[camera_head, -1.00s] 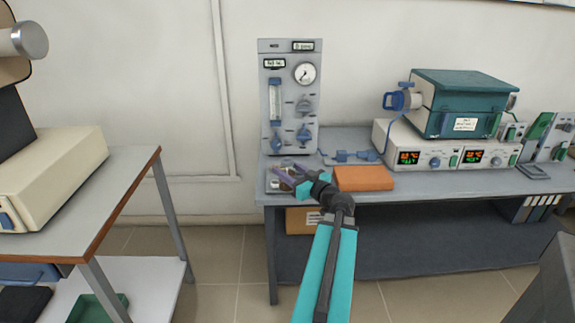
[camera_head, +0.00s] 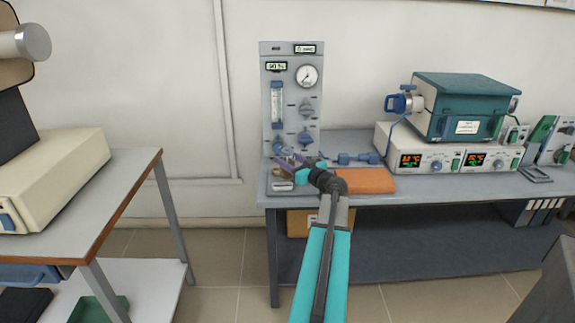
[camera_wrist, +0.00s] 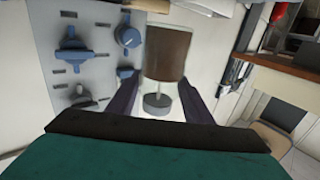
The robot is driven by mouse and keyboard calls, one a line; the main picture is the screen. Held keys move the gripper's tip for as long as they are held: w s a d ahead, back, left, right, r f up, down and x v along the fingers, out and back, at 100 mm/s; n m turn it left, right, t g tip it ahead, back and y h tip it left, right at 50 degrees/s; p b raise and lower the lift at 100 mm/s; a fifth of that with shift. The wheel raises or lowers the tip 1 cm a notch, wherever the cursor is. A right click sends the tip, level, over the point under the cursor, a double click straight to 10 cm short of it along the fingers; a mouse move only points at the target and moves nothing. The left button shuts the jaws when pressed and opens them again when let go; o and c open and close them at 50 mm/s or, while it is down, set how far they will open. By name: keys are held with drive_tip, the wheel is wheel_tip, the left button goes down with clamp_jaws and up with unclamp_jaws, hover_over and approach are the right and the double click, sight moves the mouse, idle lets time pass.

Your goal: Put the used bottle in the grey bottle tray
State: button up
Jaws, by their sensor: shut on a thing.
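My gripper (camera_head: 288,164) is over the left end of the bench by the gas panel, its purple fingers shut. In the wrist view, a brown bottle (camera_wrist: 168,50) with a grey round end is between the fingers of my gripper (camera_wrist: 160,102). In the head view the bottle is small and mostly hidden by the gripper. A small grey tray (camera_head: 280,187) with a pale label sits at the bench's left front corner, just below the gripper. Whether the bottle touches the tray cannot be told.
The grey gas panel (camera_head: 292,95) with blue knobs stands right behind the gripper. An orange-brown block (camera_head: 364,181) lies to the right. A teal furnace (camera_head: 465,105) stands on its control unit farther right. A separate table (camera_head: 130,185) is at the left.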

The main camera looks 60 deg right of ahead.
drive_tip(key=shift+w+d+f, duration=0.1)
drive_tip(key=shift+w+d, duration=0.35)
drive_tip(key=shift+d, duration=0.2)
drive_tip(key=shift+w+d, duration=0.45)
drive_tip(key=shift+d, duration=0.15)
drive_tip(key=shift+f, duration=0.1)
drive_tip(key=shift+f, duration=1.65)
drive_tip(key=o, duration=1.4)
drive_tip(key=shift+f, duration=0.15)
drive_tip(key=v, duration=1.2)
